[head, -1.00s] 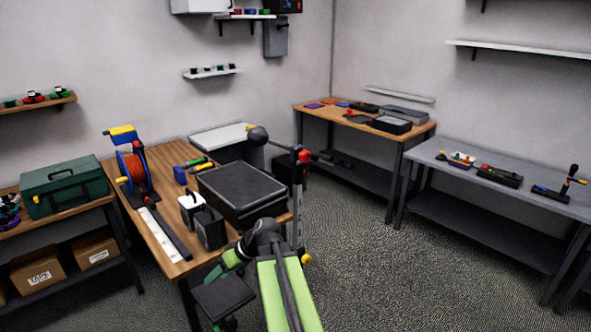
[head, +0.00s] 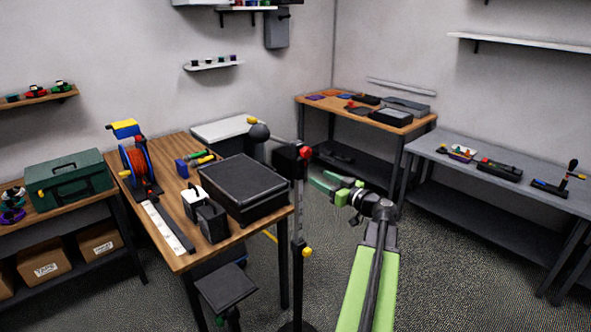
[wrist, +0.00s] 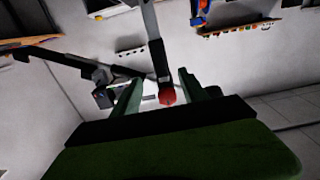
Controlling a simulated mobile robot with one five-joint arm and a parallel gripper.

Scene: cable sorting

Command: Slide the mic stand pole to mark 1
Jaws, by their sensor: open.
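The mic stand (head: 298,205) stands upright beside the wooden table's right end. It has a red knob (head: 304,153) at a black clamp near the top, a yellow knob (head: 307,251) lower down, and a boom with a dark ball-shaped mic (head: 259,132). Mark 1 cannot be made out. My gripper (head: 318,182) is open, just right of the pole and a little below the red knob. In the wrist view, the red knob (wrist: 167,96) appears between the open fingers (wrist: 160,92), with the pole (wrist: 152,30) behind it; contact cannot be told.
Open floor lies to the right, before the grey bench (head: 500,180).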

